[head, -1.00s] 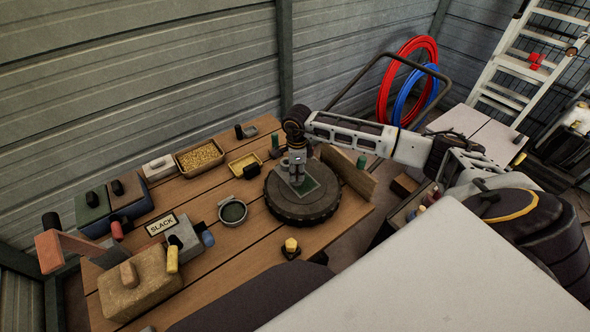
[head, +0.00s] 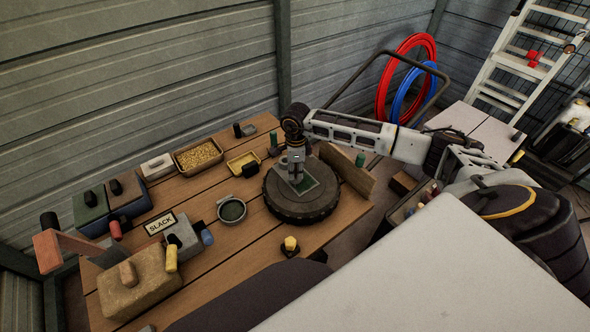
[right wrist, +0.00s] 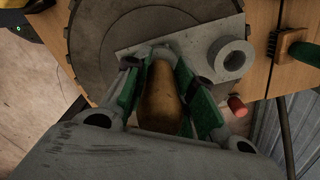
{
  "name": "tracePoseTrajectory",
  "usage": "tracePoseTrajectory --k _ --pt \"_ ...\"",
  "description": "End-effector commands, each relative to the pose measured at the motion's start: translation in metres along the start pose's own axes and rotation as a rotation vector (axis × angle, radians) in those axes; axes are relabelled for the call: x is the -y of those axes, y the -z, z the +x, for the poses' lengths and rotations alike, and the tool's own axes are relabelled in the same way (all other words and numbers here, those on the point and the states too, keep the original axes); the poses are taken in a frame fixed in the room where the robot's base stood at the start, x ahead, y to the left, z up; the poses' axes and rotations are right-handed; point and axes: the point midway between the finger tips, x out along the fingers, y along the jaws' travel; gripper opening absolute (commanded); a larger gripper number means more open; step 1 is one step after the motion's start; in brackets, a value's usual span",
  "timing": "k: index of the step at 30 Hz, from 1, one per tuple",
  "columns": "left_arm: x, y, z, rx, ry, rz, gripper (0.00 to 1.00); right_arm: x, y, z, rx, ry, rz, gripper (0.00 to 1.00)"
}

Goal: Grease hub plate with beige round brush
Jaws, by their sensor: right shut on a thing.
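My right gripper (head: 296,179) is over the round black wheel-like stand (head: 285,207) on the bench. In the right wrist view its green-padded fingers (right wrist: 163,75) are shut on a tan, rounded handle, which looks like the beige round brush (right wrist: 163,98). The brush's bristle end is hidden. The grey hub plate (right wrist: 190,38) lies flat on the stand, beneath the fingers, with a grey ring (right wrist: 230,58) on it. In the head view a dark green patch (head: 308,186) shows on the plate. I cannot tell whether the bristles touch it. My left gripper is not in view.
A round cup with dark green contents (head: 232,210) stands left of the stand. A yellow tray (head: 243,162) and a tray of grain-like bits (head: 199,156) lie behind. A wooden board (head: 347,172) stands at right. The SLACK box (head: 183,236) and a tan block (head: 140,283) are at left.

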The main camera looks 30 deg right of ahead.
Motion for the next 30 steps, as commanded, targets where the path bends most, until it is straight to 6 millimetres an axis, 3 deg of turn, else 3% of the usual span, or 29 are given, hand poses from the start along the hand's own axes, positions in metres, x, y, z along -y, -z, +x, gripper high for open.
tracePoseTrajectory --k 16,30 --pt "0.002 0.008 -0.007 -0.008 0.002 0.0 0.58 -0.002 0.001 -0.014 -0.004 -0.005 -0.001 0.0" --pt "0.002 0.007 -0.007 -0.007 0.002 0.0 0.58 -0.001 0.0 -0.015 -0.002 -0.003 -0.001 0.0"
